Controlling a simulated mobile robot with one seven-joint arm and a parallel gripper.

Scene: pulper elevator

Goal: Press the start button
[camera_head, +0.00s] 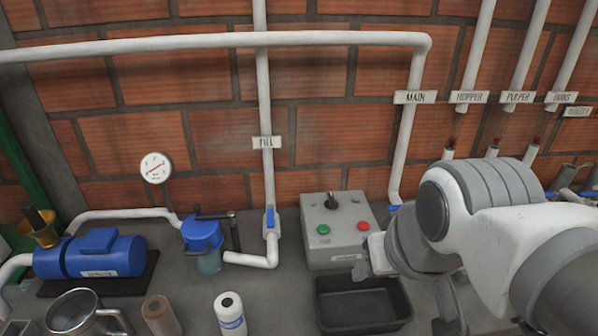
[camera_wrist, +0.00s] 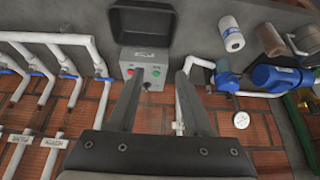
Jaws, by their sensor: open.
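A grey control box (camera_head: 341,254) stands on the grey counter against the brick wall. On its face are a green button (camera_head: 323,229) at left, a red button (camera_head: 363,225) at right and a black knob (camera_head: 331,201) above. The wrist view shows the box upside down, with the green button (camera_wrist: 155,73) right of the red button (camera_wrist: 130,72). My gripper (camera_head: 367,259) is at the box's lower right in the head view, partly hidden by my arm. In the wrist view my gripper (camera_wrist: 160,76) has its fingers spread apart with nothing between them. Contact with the box cannot be told.
A black tray (camera_head: 363,325) sits in front of the box. A white pipe with a blue valve (camera_head: 270,218) rises to its left. A blue pump (camera_head: 95,254), a metal jug (camera_head: 74,314) and a white roll (camera_head: 230,312) stand further left. Labelled pipes (camera_head: 415,97) run at right.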

